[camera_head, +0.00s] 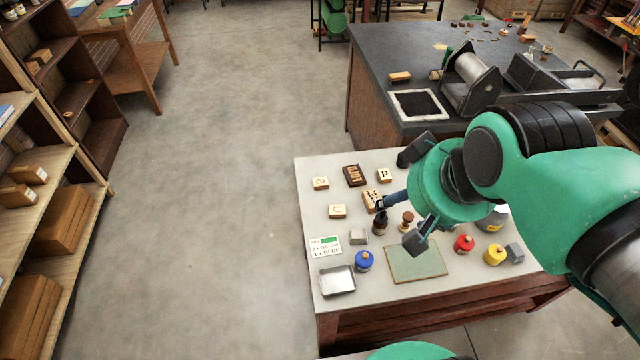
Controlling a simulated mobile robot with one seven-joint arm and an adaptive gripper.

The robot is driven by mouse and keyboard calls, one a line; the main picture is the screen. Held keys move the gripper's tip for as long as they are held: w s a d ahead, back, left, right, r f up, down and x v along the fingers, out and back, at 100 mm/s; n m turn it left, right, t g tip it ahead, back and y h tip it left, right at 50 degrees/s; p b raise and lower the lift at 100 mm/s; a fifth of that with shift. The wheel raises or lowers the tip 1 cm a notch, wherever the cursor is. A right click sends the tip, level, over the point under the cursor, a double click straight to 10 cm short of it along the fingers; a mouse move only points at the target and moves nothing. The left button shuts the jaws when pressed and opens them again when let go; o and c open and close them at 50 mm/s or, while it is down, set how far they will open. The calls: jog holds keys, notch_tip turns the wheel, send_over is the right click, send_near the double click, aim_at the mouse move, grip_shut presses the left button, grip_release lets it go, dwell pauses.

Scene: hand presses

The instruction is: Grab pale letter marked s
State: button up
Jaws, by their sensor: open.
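Several pale letter blocks lie on the light table (303,235). One pale block (320,183) is at the far left, and its mark is too small to read surely. Another pale block (337,211) lies nearer, its mark also unclear. A block marked like a P (384,175) is at the back right. A larger pale block (371,198) with several dark marks is partly hidden near my gripper. I cannot tell which one bears the s. My gripper (408,199) is open above the table's right half, with its dark fingers wide apart and right of the blocks.
A dark type block (354,175) lies among the letters. A dark bottle (380,226), wooden stamp (407,220), blue pot (364,261), metal tray (337,281) and green-grey mat (416,262) stand nearby. The dark press table (375,70) is behind.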

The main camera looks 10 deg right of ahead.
dwell(0.4)
jog(key=w+a+f+m+g+p, duration=0.15)
jog(key=w+m, duration=0.25)
jog(key=w, duration=1)
jog(key=w+a+f+m+g+p, duration=0.1)
jog(key=w+a+f+m, duration=0.15)
jog(key=w, duration=1.15)
jog(key=w+a+f+m, duration=0.1)
jog(key=w+f+m, duration=0.1)
jog(key=w+f, duration=0.4)
jog(key=w+a+f+m+g+p, duration=0.1)
jog(key=w+f, duration=0.5)
jog(key=f, duration=0.7)
jog(key=w+a+f+m+g+h, duration=0.1)
jog(key=w+a+f+m, duration=0.2)
jog(key=w+f, duration=0.3)
notch_tip(320, 180, down, 4)
jog(key=shift+w+a+f+m+p, duration=0.2)
jog(key=shift+w+m+p, duration=0.15)
jog(key=shift+m, duration=0.2)
jog(key=shift+g, duration=0.25)
